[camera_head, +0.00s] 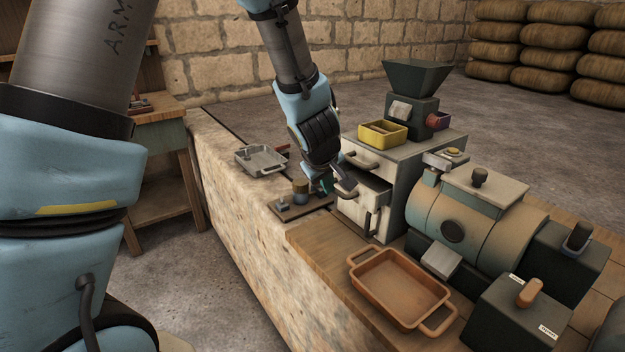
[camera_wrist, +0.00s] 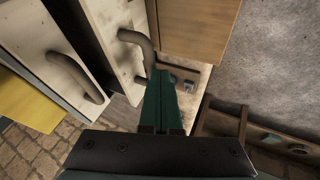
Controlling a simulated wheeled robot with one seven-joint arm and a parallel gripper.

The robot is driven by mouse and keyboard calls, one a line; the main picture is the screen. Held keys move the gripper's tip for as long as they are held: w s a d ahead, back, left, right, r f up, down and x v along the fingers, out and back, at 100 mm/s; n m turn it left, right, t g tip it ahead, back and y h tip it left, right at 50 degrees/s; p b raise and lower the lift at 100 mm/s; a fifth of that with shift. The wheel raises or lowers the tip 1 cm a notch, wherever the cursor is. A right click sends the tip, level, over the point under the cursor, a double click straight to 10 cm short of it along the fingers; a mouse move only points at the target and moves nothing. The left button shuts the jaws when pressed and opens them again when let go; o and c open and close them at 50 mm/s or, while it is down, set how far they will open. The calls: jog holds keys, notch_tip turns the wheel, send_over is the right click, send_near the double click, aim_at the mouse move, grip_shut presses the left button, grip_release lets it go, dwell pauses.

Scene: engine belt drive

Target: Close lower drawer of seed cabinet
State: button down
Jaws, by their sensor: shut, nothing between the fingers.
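The seed cabinet (camera_head: 398,188) stands on the counter with pale drawer fronts and curved grey handles. Its upper drawer (camera_head: 361,158) looks shut. The lower drawer (camera_head: 352,211) is pulled out, with its dark inside showing. In the wrist view the upper drawer front (camera_wrist: 45,58) is at left. The lower drawer front (camera_wrist: 112,22) is at top centre, with a dark gap between them. My gripper (camera_head: 328,186) is shut and empty, just outside the lower drawer. Its green fingers (camera_wrist: 165,85) lie close to that drawer's handle (camera_wrist: 143,45); I cannot tell whether they touch.
A yellow bin (camera_head: 382,134) and a dark hopper machine (camera_head: 412,95) stand on the cabinet. An orange tray (camera_head: 400,286) and an engine (camera_head: 455,215) lie in front and to the right. A grey tray (camera_head: 261,160) and a small board with parts (camera_head: 300,205) are left.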

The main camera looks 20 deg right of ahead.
jog(key=d+p, duration=0.1)
jog(key=d, duration=0.1)
jog(key=d+p, duration=0.1)
jog(key=d, duration=0.1)
jog(key=w+d+p, duration=0.1)
jog(key=d+p, duration=0.1)
jog(key=shift+d, duration=0.1)
